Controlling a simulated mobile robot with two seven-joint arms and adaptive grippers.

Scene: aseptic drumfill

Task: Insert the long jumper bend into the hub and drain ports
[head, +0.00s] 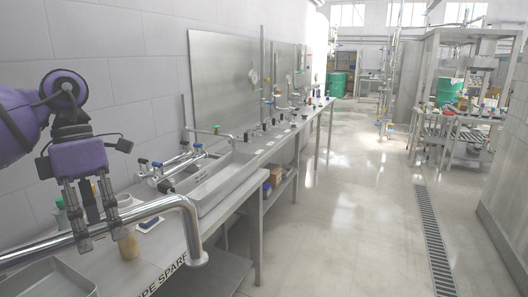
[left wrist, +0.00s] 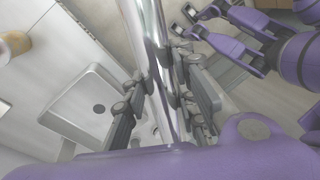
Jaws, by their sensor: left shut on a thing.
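The long jumper bend (head: 158,207) is a shiny steel pipe that runs in from the left edge of the head view and turns down to a flanged end (head: 197,259). My left gripper (head: 92,236) is shut around its straight run and holds it above the near bench. In the left wrist view the pipe (left wrist: 153,50) passes between the dark fingers (left wrist: 155,108). My right gripper (left wrist: 191,22) shows at the top right of that view, fingers apart and empty, beside the pipe. I cannot make out which fittings are the hub and drain ports.
A steel bench (head: 232,210) runs along the left wall with a long basin (head: 215,188) and several valves behind it. A tray (head: 50,280) and a tan cup (head: 128,246) are near the held pipe. The floor (head: 340,220) to the right is clear, with a drain grate (head: 433,235).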

